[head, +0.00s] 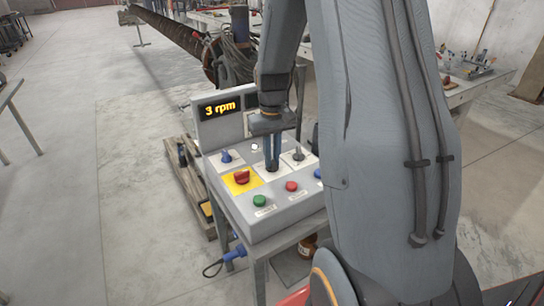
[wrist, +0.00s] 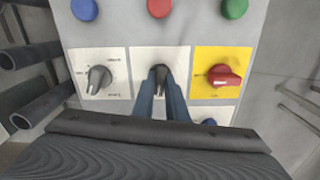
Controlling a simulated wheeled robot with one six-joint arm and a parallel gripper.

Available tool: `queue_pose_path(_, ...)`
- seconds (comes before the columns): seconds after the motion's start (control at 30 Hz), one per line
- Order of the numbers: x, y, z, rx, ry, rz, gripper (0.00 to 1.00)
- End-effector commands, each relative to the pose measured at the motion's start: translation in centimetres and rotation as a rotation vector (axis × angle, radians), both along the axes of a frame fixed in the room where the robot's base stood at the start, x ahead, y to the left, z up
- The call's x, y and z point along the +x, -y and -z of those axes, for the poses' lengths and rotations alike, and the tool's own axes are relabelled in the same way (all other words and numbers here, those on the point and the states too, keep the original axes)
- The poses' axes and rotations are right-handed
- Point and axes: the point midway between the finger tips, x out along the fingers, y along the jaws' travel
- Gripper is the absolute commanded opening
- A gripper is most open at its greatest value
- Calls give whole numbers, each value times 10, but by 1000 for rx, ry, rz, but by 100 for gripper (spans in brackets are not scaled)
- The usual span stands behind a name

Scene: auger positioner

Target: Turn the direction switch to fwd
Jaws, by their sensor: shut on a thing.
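A sloped grey control box (head: 282,218) stands on a metal stand. My gripper (head: 272,168) points down at the middle plate of the box. In the wrist view my gripper (wrist: 162,88) is shut on a dark selector knob (wrist: 160,73) on a white plate, most likely the direction switch. The fingers cover much of the knob and the plate's lower part. I cannot read its labels or tell which position it points to.
A grey dial (wrist: 98,78) and a red switch on a yellow plate (wrist: 224,75) flank the knob closely. Green (head: 260,200), red (head: 291,186) and blue buttons line the front edge. A blue knob (head: 226,155) sits behind. The display (head: 219,108) reads 3 rpm.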

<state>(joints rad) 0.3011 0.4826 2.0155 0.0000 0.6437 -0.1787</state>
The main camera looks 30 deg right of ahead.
Motion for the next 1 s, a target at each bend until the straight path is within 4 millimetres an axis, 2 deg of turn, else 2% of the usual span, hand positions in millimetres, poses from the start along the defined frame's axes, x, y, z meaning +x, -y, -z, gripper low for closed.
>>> queue_pose_path(0.6, 0, 0, -1, 0, 1, 488, 0)
queue_pose_path(1.0, 0, 0, -1, 0, 1, 632, 0)
